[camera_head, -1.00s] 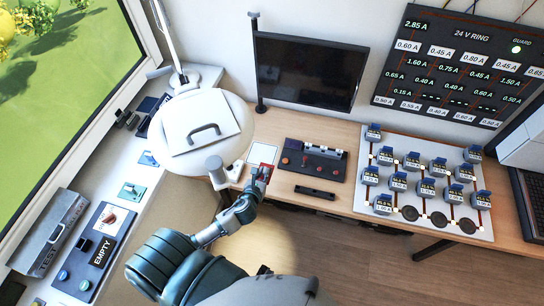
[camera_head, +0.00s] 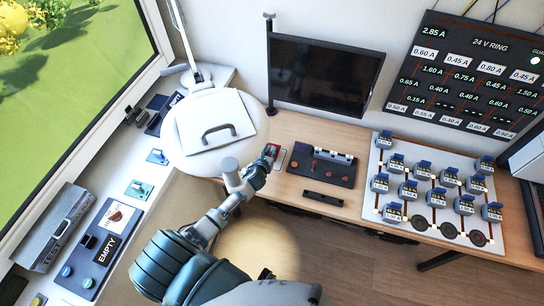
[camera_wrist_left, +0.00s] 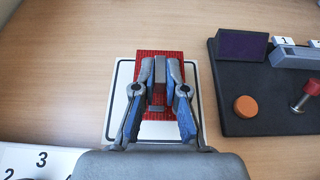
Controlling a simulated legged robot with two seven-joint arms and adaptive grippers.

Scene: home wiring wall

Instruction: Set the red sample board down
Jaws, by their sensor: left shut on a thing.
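The red sample board (camera_wrist_left: 175,58) is a small ribbed red plate with a grey grip block (camera_wrist_left: 160,72) standing in its middle. My left gripper (camera_wrist_left: 159,80) is shut on this block. The board lies over a white pad (camera_wrist_left: 125,75) with a black outline on the wooden table. Whether it touches the pad I cannot tell. In the head view my left gripper (camera_head: 268,157) covers much of the board, and a bit of the pad (camera_head: 281,157) shows beside it. My right gripper is not in view.
A dark control panel (camera_head: 321,164) with an orange button and red-knobbed lever stands right of the pad. A round white lamp head (camera_head: 213,130) hangs to its left. A numbered white card (camera_wrist_left: 40,160) lies at lower left in the wrist view. Meters fill a white board (camera_head: 381,207) at right.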

